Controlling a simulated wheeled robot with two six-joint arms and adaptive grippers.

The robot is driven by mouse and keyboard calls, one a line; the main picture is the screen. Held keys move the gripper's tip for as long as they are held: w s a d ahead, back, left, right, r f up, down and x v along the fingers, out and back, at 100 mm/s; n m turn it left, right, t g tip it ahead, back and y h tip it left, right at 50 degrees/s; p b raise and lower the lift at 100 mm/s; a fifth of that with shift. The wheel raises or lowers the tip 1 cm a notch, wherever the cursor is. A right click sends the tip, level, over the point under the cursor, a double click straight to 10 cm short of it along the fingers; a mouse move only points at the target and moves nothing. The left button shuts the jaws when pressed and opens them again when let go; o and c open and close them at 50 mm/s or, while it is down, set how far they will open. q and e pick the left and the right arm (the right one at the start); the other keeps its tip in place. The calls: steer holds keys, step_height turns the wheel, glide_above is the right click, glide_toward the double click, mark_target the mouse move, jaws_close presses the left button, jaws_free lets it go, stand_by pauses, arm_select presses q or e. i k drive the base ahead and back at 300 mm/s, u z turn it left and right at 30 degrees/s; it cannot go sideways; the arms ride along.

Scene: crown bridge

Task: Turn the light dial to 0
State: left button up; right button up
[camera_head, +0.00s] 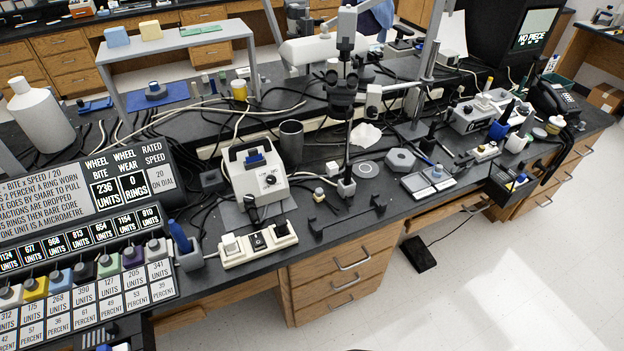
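A white box-shaped unit (257,188) with a carry handle stands on the dark bench left of centre. It has a round black knob (270,180) on its front, which may be the light dial. The knob's markings and setting are too small to read. No dial labelled as light is legible. A dark microscope (343,92) on a post stands behind and to the right of the unit. Neither of my grippers is in view.
A white switch strip (258,245) lies in front of the unit. A large sign panel (95,190) and a rack of coloured pots fill the left. A dark cup (291,143), a hexagonal block (400,160) and many loose cables crowd the bench. The floor at right is mostly clear.

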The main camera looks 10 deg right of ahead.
mark_target(271, 179)
steer(key=z, duration=1.95)
steer(key=i, duration=2.1)
steer(key=u, duration=2.45)
